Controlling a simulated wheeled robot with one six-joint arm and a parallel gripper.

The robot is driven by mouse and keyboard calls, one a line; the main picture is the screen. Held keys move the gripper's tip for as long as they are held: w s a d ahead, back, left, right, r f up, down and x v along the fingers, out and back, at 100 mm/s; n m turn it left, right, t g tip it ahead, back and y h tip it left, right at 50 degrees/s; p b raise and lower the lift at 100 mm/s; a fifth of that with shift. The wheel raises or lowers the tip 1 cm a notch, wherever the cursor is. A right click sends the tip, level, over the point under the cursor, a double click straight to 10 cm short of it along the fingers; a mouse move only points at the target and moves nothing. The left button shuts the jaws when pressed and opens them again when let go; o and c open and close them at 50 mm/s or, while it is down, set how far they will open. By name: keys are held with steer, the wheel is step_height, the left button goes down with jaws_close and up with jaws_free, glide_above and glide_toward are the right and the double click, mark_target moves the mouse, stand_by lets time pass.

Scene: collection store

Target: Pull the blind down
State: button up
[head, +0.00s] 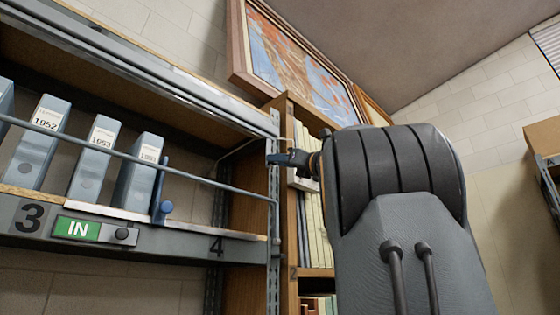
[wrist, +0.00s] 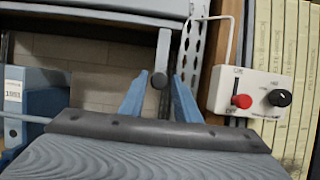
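The blind appears rolled up under the grey top edge of the shelf (head: 150,72); its long grey bar also crosses the top of the wrist view (wrist: 90,14). A short grey strap (wrist: 163,48) with a dark round knob (wrist: 159,80) hangs at that bar's right end. My gripper (head: 283,158) is raised at the shelf's right upright. In the wrist view its blue fingers (wrist: 160,92) are spread, with the knob showing between their tips. I cannot tell whether they touch it. The knob is not discernible in the head view.
A white control box (wrist: 250,95) with red and black knobs sits close to the right of the fingers. Blue binders (head: 92,160) stand behind a thin rail (head: 140,160). A green IN sign (head: 77,229) is on the shelf edge. A framed picture (head: 300,65) hangs above.

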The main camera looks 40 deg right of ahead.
jaws_close()
step_height(320, 180, down, 27)
steer(key=b, duration=2.9)
steer(key=shift+b, duration=0.4)
steer(key=shift+f, duration=0.1)
steer(key=shift+o, duration=1.9)
jaws_free()
